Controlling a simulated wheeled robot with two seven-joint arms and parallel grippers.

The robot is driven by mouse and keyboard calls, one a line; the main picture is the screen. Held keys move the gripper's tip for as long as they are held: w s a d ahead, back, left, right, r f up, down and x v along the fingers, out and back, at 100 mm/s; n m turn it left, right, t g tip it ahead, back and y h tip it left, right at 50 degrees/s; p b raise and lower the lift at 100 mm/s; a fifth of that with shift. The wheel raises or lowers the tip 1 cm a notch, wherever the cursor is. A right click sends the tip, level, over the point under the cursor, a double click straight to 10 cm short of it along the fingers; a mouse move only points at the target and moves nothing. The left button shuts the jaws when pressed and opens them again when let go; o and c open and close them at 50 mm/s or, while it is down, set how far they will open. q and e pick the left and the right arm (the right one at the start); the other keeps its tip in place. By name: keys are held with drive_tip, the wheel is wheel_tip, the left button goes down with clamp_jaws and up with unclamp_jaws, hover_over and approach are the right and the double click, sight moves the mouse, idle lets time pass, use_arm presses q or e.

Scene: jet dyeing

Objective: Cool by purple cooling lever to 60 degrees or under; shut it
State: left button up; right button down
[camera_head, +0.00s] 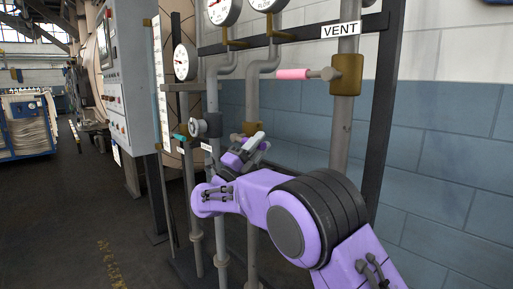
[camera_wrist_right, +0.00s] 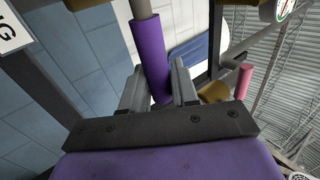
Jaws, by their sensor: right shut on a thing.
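The purple cooling lever (camera_wrist_right: 148,48) shows in the right wrist view as a purple sleeve on a metal rod, running down between the fingers. My right gripper (camera_wrist_right: 158,82) is shut on this sleeve. In the head view my right gripper (camera_head: 257,143) is at the pipes, below and left of the pink vent lever, and it mostly hides the purple lever. A dial gauge (camera_head: 185,62) hangs on the left of the pipe frame; its reading is too small to tell. My left gripper is not in view.
A pink-handled lever (camera_head: 293,74) sticks out left from the brass valve (camera_head: 346,75) under the VENT sign (camera_head: 341,30). A teal-handled lever (camera_head: 180,137) is left of my gripper. A control cabinet (camera_head: 124,75) stands at the left. The floor left of the pipes is clear.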

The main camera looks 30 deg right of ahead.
drive_tip(key=shift+f, duration=0.3)
drive_tip(key=c, duration=1)
unclamp_jaws()
drive_tip(key=shift+r, duration=0.1)
drive_tip(key=v, duration=1)
drive_tip(key=shift+a+b, duration=0.25)
drive_tip(key=shift+b, duration=0.05)
